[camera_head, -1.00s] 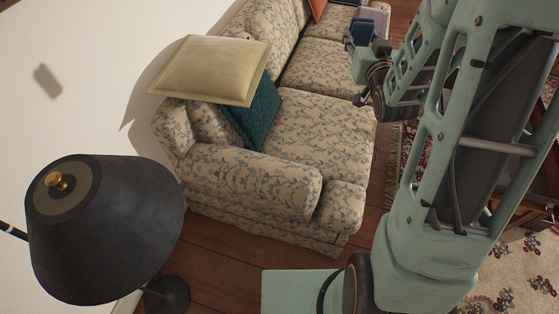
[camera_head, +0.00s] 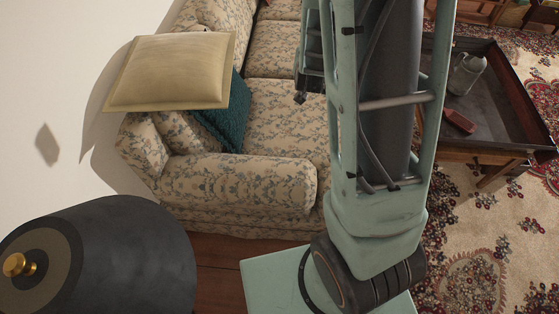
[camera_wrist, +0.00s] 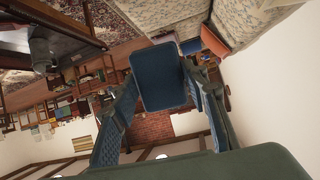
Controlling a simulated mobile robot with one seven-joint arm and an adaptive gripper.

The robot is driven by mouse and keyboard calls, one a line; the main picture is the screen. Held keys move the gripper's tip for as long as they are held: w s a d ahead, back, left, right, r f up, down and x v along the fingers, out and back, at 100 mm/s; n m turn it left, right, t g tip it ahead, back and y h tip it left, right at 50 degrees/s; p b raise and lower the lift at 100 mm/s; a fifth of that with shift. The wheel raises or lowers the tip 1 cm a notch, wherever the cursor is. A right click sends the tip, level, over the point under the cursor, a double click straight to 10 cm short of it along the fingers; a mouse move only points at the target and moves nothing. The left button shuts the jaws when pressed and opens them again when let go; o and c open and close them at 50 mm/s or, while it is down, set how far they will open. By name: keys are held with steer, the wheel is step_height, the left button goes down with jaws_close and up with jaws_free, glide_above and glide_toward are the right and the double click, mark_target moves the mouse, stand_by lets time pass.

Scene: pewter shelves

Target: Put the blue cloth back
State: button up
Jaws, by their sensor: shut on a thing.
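The blue cloth (camera_wrist: 160,77) is a dark blue, flat, rectangular piece with rounded corners in the wrist view. My gripper (camera_wrist: 161,92) is shut on it, with one finger at its left side and one at its right. The cloth is held up in the air, clear of the furniture seen beyond it. In the head view my arm stands upright across the middle and hides the gripper and the cloth.
A floral sofa (camera_head: 235,182) carries a beige pillow (camera_head: 172,70) and a teal cushion (camera_head: 228,115). A black-shaded lamp (camera_head: 120,255) stands front left. A dark tray-topped table (camera_head: 440,75) at right holds a grey jug (camera_head: 466,73) and a red object (camera_head: 458,121). Patterned rug (camera_head: 480,230) lies open at front right.

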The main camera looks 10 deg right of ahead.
steer(key=s+a+f+m+g+y+b, duration=0.1)
steer(key=s+f+m+g+y+b, duration=0.1)
steer(key=s+f+m+g+b, duration=1.1)
steer(key=s+a+f+m+t+y, duration=0.2)
steer(key=s+a+f+m+y, duration=0.15)
steer(key=s+a+f, duration=0.6)
steer(key=b, duration=0.5)
glide_above(280, 171)
steer(key=s, duration=0.1)
steer(key=shift+y, duration=0.35)
steer(key=f, duration=1.1)
steer(key=shift+s+d, duration=0.1)
steer(key=shift+d, duration=0.2)
steer(key=f, duration=0.2)
steer(key=w+f+b, duration=0.1)
steer(key=f, duration=0.1)
steer(key=shift+f, duration=0.15)
steer(key=o, duration=1)
